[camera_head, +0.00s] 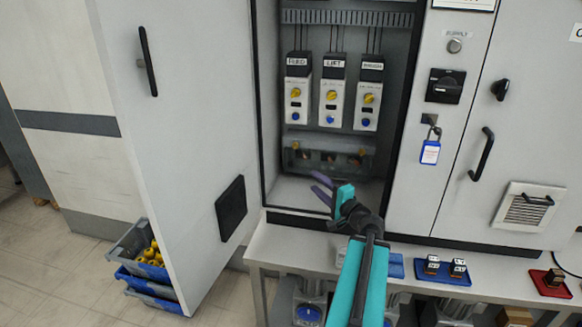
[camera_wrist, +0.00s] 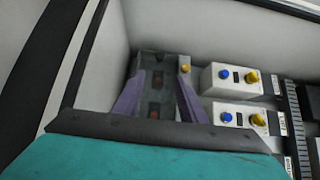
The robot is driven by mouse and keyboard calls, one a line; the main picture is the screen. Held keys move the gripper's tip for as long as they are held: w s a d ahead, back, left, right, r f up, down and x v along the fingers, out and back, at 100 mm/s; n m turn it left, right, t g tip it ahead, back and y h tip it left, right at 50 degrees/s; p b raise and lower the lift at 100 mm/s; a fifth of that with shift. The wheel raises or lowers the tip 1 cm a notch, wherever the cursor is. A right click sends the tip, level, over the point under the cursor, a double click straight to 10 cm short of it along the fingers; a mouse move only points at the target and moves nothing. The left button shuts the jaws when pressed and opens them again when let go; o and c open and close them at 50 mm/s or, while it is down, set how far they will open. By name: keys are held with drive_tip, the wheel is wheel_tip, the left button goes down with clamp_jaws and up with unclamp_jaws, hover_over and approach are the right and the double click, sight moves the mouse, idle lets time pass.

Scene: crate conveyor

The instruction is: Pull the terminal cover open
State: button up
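The terminal cover (camera_head: 328,158) is a dark, see-through panel low inside the open cabinet, below the three drive units. Reddish-brown spots show through it, and a small orange knob sits at each end in the head view. In the wrist view the cover (camera_wrist: 158,66) stands upright ahead, with one knob visible beside it. My gripper (camera_head: 321,187) has purple fingers and is in front of and below the cover in the head view.
Three white drive units (camera_head: 331,103) with yellow and blue knobs hang above the cover. The cabinet door (camera_head: 190,120) stands open at left. A blue padlock (camera_head: 430,152) hangs on the right panel. A bench (camera_head: 480,292) with a blue tray (camera_head: 447,277) runs below.

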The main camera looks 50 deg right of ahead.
sight(292, 165)
drive_tip(key=shift+w+a, duration=0.1)
drive_tip(key=shift+w, duration=0.1)
drive_tip(key=shift+a+p+x, duration=0.2)
drive_tip(key=shift+p+x, duration=1.15)
drive_tip(key=shift+x, duration=5.45)
